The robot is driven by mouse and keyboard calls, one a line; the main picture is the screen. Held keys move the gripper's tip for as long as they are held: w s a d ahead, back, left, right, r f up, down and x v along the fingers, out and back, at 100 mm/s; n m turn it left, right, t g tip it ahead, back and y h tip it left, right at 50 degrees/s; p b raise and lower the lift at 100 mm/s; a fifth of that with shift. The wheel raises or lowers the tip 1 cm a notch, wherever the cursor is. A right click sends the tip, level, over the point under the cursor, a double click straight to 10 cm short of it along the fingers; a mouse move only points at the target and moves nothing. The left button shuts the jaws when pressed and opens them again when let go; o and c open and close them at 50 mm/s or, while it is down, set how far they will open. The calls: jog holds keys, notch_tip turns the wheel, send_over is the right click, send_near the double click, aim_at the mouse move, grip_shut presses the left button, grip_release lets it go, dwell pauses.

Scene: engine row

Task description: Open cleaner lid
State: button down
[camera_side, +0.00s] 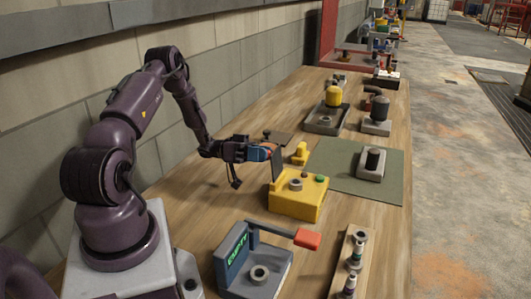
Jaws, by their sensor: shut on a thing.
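The cleaner appears to be the yellow box (296,204), with a round grey fitting on top and red and green buttons. A dark grey lid plate (278,166) stands roughly upright at its back left edge. My gripper (268,151) reaches in from the left, with blue and orange at its tip. It is shut at the top of the lid plate; the exact contact is too small to make out.
A grey station with a green display (238,254) and red-ended lever stands in front. A small yellow part (300,153) is behind the box. A green mat (345,184) holds a grey block with a black knob (371,163). Bare wood lies left of the box.

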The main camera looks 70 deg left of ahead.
jog(key=shift+s+a+f, duration=0.1)
jog(key=shift+f, duration=0.1)
dwell(0.5)
jog(key=c, duration=0.9)
grip_release()
jog(key=v, duration=0.7)
jog(key=shift+s+f, duration=0.2)
jog(key=shift+a, duration=0.15)
